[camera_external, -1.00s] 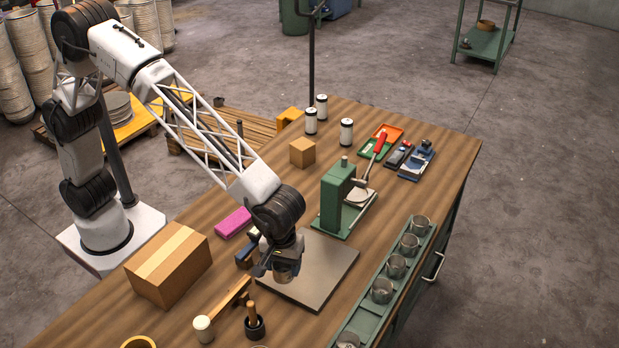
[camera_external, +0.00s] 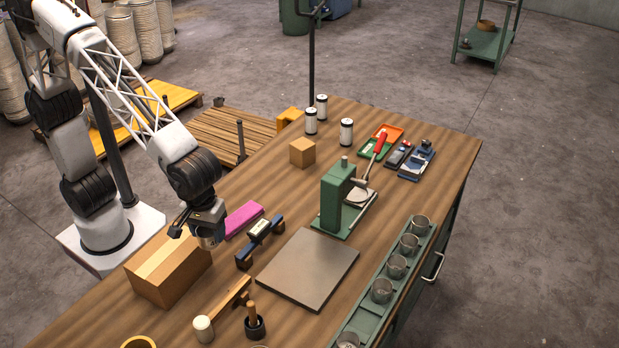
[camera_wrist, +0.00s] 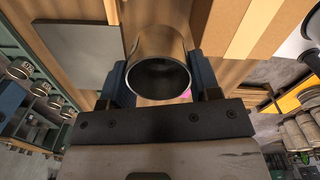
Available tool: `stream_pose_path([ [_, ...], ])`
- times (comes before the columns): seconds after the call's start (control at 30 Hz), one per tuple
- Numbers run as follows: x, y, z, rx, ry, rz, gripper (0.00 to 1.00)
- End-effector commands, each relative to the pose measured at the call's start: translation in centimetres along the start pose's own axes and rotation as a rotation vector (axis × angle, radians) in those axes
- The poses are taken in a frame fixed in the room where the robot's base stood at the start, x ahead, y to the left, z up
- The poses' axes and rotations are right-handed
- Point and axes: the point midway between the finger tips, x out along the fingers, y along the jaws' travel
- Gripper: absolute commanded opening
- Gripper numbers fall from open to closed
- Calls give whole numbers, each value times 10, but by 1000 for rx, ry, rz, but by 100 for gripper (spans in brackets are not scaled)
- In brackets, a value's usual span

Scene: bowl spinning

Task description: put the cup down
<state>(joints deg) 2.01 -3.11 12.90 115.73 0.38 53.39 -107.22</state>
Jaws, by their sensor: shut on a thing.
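My gripper (camera_external: 196,226) is shut on a metal cup (camera_external: 212,237). It holds the cup above the table, close to the right rear of the cardboard box (camera_external: 166,281). In the wrist view the cup (camera_wrist: 159,48) sits between the two blue-padded fingers of my gripper (camera_wrist: 160,82), with its dark round opening facing the camera. In the outside view the cup is partly hidden by my gripper. The wooden table (camera_external: 225,268) lies below.
A bare grey plate (camera_external: 308,268) lies mid-table. A pink block (camera_external: 238,220) and a blue-ended tool (camera_external: 259,242) lie beside my gripper. A green rack (camera_external: 396,286) holds several cups.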

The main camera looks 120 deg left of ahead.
Motion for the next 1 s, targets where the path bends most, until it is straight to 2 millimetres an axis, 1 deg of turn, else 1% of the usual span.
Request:
stream_pose_path([
  [0.03,-3,-11,0,1,0,1,34],
  [0.5,-16,-102,-8,1,0,0,34],
  [0.7,-18,-140,-14,0,0,0,34],
  [1.0,-16,-197,-24,0,0,0,34],
])
